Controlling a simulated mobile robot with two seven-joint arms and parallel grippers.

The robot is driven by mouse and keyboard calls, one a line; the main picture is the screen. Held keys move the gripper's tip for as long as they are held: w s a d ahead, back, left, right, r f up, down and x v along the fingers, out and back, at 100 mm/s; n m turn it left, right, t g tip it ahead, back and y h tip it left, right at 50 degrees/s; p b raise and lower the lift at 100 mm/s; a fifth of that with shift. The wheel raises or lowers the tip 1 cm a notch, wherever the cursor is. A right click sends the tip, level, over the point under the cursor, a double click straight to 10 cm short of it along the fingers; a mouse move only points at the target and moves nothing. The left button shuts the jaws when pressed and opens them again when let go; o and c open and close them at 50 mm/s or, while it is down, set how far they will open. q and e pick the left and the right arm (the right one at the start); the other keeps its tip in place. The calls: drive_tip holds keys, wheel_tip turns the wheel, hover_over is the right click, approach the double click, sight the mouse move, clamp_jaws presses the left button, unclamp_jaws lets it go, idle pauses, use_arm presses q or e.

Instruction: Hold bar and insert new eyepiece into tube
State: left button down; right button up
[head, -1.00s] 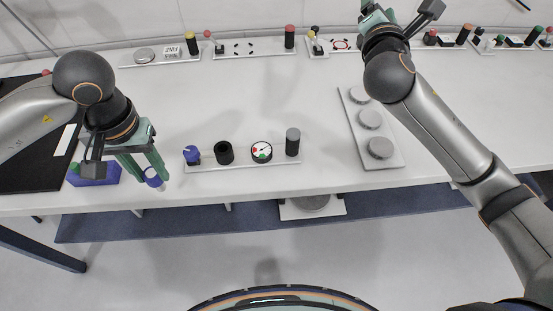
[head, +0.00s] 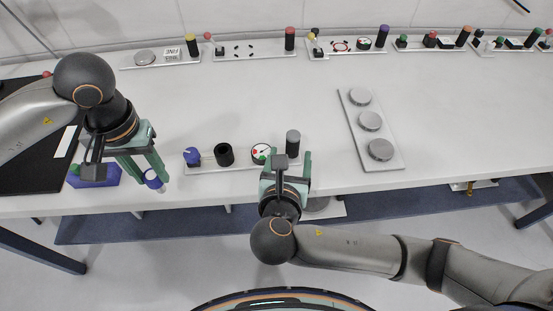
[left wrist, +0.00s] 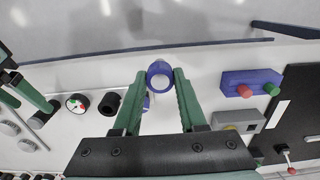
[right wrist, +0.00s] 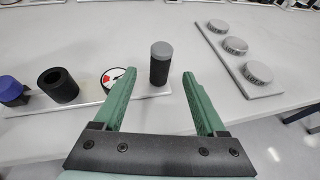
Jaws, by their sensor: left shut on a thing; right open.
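The new eyepiece, blue and white (head: 153,179), is shut between the fingertips of my left gripper (head: 150,175), in the air at the table's front edge. It also shows in the left wrist view (left wrist: 160,75). The black open-topped tube (head: 224,154) stands on a light base strip, to the right of the eyepiece; its opening looks empty in the right wrist view (right wrist: 57,83). The upright dark bar with a grey top (head: 293,140) stands at the strip's right end. My right gripper (right wrist: 158,75) is open, its fingertips on either side of the bar in its wrist view, apparently without touching.
On the same strip are a blue knob (head: 192,155) and a round dial (head: 262,152), the dial close to my right gripper's left finger. A plate with round grey discs (head: 392,154) lies right. A blue block (head: 95,178) sits left. More fixtures line the back.

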drive_tip(key=x, duration=0.9)
drive_tip(key=shift+w+d+f, duration=0.1)
drive_tip(key=shift+w+d, duration=0.05)
drive_tip(key=shift+w, duration=0.25)
clamp_jaws()
idle(2.0)
use_arm(q)
drive_tip(key=w+d+r, duration=0.6)
drive_tip(key=w+d, duration=0.3)
drive_tip(key=d, duration=0.3)
drive_tip(key=shift+w+r, duration=0.15)
drive_tip(key=shift+w, duration=0.05)
